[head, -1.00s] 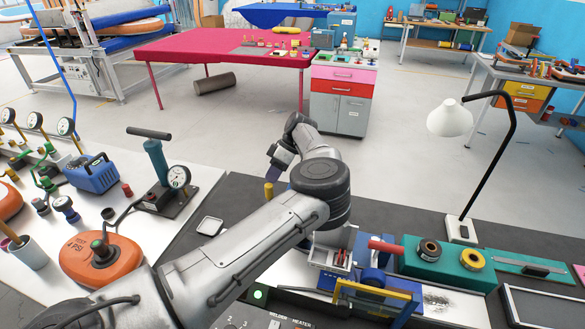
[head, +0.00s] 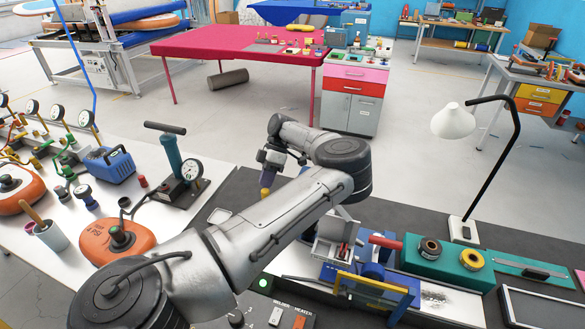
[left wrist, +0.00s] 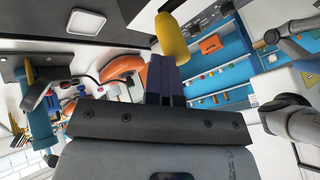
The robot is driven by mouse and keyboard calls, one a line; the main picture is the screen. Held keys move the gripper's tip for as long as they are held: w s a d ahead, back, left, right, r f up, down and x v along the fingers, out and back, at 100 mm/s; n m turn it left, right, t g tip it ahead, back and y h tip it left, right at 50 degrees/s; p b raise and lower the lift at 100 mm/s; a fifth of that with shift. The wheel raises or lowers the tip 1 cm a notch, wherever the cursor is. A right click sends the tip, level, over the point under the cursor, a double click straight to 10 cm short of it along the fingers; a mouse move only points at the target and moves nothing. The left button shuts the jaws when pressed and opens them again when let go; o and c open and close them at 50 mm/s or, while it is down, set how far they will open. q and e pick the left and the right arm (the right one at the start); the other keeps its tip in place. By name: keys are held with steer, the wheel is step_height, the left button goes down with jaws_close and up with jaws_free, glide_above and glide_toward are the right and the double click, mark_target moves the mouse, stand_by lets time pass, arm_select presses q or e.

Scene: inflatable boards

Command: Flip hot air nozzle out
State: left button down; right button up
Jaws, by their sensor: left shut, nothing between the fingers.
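A yellow cylindrical piece (head: 266,192) shows at the tip of my left gripper, near the bench's rear edge. It looks like a handle, but I cannot tell what it joins. My left gripper (head: 268,183) points down at it with dark purple fingers. In the left wrist view the fingers (left wrist: 165,62) are together, with the yellow piece (left wrist: 172,35) just beyond their tips; I cannot tell whether they touch. A grey metal housing (head: 333,232) with a red handle (head: 384,241) sits on the bench beyond my forearm. I cannot make out the hot air nozzle for certain. My right gripper is out of view.
A welder heater panel (head: 285,318) with a green light lies at the front. A teal block with tape rolls (head: 445,264) and a lamp (head: 455,122) stand right. A gauge pump (head: 180,175) and orange pad (head: 115,244) are left. Open floor lies behind the bench.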

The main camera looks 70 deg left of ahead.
arm_select(q)
steer(key=shift+a, duration=0.1)
stand_by(0.3)
steer(key=w+a+r, duration=0.5)
steer(key=a+r, duration=0.2)
steer(key=r, duration=0.1)
steer(key=shift+w+a+b, duration=0.25)
steer(key=shift+a+b, duration=0.05)
steer(key=shift+b, duration=0.15)
stand_by(0.6)
